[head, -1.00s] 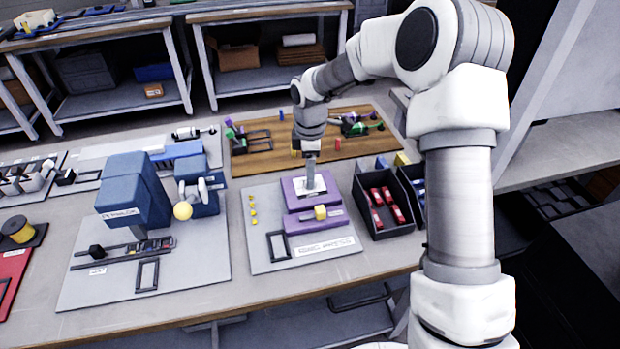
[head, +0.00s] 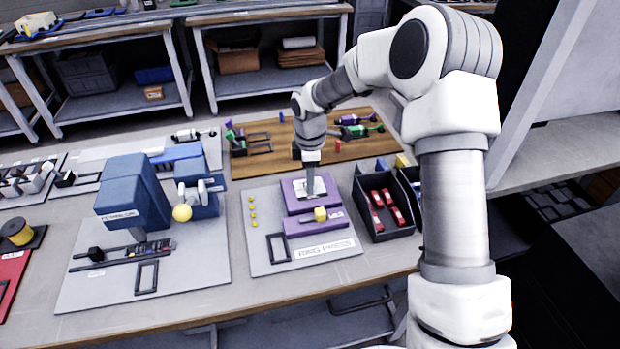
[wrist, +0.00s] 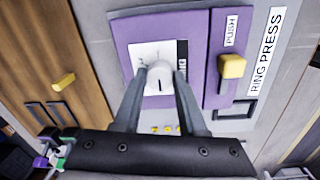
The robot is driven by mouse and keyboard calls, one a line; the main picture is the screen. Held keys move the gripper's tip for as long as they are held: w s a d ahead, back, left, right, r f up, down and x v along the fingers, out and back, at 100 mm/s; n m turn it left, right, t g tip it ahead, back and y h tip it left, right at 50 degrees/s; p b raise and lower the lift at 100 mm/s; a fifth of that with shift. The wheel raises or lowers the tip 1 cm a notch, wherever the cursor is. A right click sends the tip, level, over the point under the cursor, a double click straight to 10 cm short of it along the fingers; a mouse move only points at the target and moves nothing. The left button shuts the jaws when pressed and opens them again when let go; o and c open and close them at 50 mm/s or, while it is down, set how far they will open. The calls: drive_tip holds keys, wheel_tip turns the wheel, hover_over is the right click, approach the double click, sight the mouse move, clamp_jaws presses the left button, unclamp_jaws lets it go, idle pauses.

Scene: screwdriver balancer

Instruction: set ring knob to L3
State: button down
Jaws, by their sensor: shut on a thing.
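The ring knob (wrist: 159,76) is a white round knob with a dark pointer line, on a white dial plate (wrist: 147,52) of the purple ring press (wrist: 196,30). In the wrist view my gripper (wrist: 160,88) has a finger on each side of the knob and is shut on it. The pointer line faces the lower side of the picture. The dial's marks are too small to read. In the head view my gripper (head: 311,184) comes down onto the purple press (head: 294,206) and hides the knob.
A yellow push block (head: 320,214) sits on the front purple strip, beside the dial. A black bin with red parts (head: 361,220) stands close on the right. A blue machine (head: 133,198) stands on the left. Several small yellow pieces (head: 252,209) lie on the grey board.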

drive_tip(key=shift+m, duration=0.4)
drive_tip(key=m, duration=0.4)
drive_tip(key=shift+m, duration=0.4)
drive_tip(key=m, duration=0.6)
drive_tip(key=shift+h, duration=0.3)
drive_tip(key=m, duration=0.6)
drive_tip(key=shift+w+m+g, duration=0.1)
drive_tip(key=shift+m+g, duration=0.2)
drive_tip(key=shift+m, duration=0.1)
drive_tip(key=m, duration=0.5)
drive_tip(key=shift+p, duration=0.4)
drive_tip(key=shift+m, duration=0.3)
drive_tip(key=shift+c, duration=2.3)
unclamp_jaws()
